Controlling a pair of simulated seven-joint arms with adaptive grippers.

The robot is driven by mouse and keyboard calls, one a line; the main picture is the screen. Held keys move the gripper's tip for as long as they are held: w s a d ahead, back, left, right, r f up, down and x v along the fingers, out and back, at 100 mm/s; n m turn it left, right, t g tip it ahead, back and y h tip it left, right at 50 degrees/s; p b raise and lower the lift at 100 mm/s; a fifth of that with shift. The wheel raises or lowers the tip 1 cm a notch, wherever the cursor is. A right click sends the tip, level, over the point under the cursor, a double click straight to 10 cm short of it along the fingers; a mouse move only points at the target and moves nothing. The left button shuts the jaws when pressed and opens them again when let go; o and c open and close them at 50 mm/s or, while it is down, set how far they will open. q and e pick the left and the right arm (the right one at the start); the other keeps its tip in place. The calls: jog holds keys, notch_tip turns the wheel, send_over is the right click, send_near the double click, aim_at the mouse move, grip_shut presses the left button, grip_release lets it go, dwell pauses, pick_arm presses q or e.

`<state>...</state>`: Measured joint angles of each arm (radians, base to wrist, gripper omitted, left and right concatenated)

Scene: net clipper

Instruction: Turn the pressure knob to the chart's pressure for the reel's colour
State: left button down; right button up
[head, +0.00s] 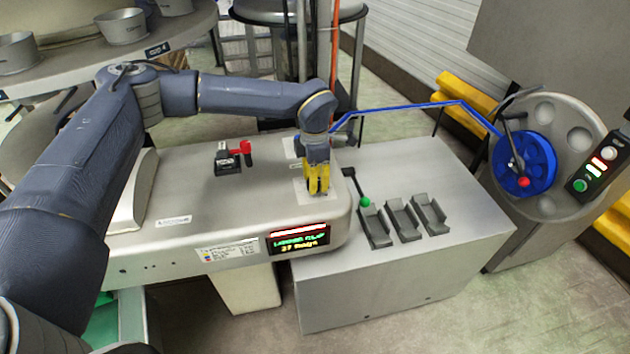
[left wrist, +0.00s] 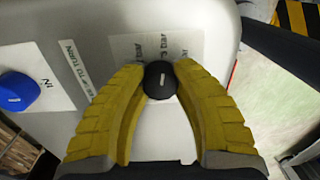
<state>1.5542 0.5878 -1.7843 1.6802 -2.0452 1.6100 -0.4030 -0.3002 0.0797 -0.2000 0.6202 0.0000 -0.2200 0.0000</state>
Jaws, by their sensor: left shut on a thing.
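My left gripper (head: 317,190) points down over the right end of the grey machine top in the head view. In the left wrist view its yellow fingers (left wrist: 160,82) are closed on a round black knob (left wrist: 160,80) with a small white mark. A label with "bar" markings (left wrist: 130,48) lies around the knob, partly hidden by the fingers. The blue reel (head: 538,165) is on a round grey disc at the right. The chart (head: 227,250) is a white label with colour patches on the machine's front; its text is too small to read. My right gripper does not show.
A lit display (head: 299,239) is beside the chart. A red-handled device (head: 228,158) stands on the machine top. A green-tipped lever (head: 364,200) and grey holders (head: 402,218) are to the right. A blue cap (left wrist: 18,91) shows in the left wrist view. A button box (head: 596,167) is at far right.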

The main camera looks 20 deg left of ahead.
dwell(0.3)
pick_arm(q)
jog(key=c, duration=0.9)
grip_release()
jog(key=shift+r, duration=0.15)
jog(key=r, duration=1.1)
jog(key=shift+w+r, duration=0.25)
jog(key=shift+r, duration=0.1)
